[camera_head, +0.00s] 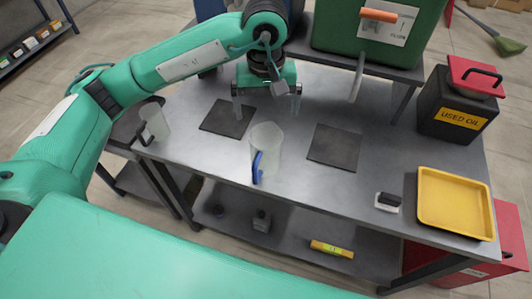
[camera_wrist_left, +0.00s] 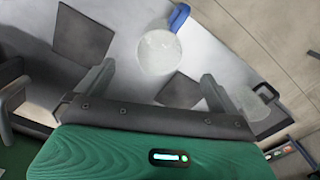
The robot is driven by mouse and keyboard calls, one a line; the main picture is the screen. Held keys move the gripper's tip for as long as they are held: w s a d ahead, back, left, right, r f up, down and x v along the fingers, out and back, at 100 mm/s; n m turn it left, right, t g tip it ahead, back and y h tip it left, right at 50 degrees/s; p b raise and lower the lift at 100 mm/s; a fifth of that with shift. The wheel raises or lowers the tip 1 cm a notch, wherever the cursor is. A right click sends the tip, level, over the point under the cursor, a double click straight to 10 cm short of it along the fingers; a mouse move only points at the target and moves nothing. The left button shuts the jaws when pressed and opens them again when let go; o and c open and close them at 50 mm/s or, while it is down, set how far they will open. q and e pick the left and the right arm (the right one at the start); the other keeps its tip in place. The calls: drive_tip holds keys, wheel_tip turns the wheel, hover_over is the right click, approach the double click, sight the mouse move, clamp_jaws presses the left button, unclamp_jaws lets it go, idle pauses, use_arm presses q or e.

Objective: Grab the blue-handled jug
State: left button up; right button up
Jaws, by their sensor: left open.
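The blue-handled jug (camera_head: 265,143) is a translucent white jug standing upright near the front middle of the grey table. Its blue handle (camera_head: 257,167) points to the table's front edge. In the left wrist view the jug (camera_wrist_left: 159,53) shows from above, past the fingers, with its blue handle at the top. My left gripper (camera_head: 267,108) is open and empty above the table, behind the jug and apart from it. It also shows in the left wrist view (camera_wrist_left: 155,80) with its two fingers wide apart. My right gripper is not in view.
A second jug with a dark handle (camera_head: 155,122) stands at the table's left end. Dark mats (camera_head: 228,117) (camera_head: 334,146) lie either side of the blue-handled jug. A green machine (camera_head: 375,35) stands behind. A used-oil can (camera_head: 455,105) and yellow tray (camera_head: 455,202) are at right.

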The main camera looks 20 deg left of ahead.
use_arm(q)
drive_tip(key=p, duration=0.2)
hover_over(263, 159)
drive_tip(key=w, duration=0.3)
wheel_tip(263, 159, down, 9)
drive_tip(key=shift+f+p, duration=0.8)
drive_tip(key=shift+f, duration=1.5)
drive_tip(key=shift+s, duration=0.1)
drive_tip(key=c, duration=1.4)
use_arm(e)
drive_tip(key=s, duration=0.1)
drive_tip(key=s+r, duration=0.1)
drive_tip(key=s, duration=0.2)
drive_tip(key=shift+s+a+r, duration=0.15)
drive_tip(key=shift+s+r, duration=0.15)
use_arm(q)
drive_tip(key=shift+r, duration=0.1)
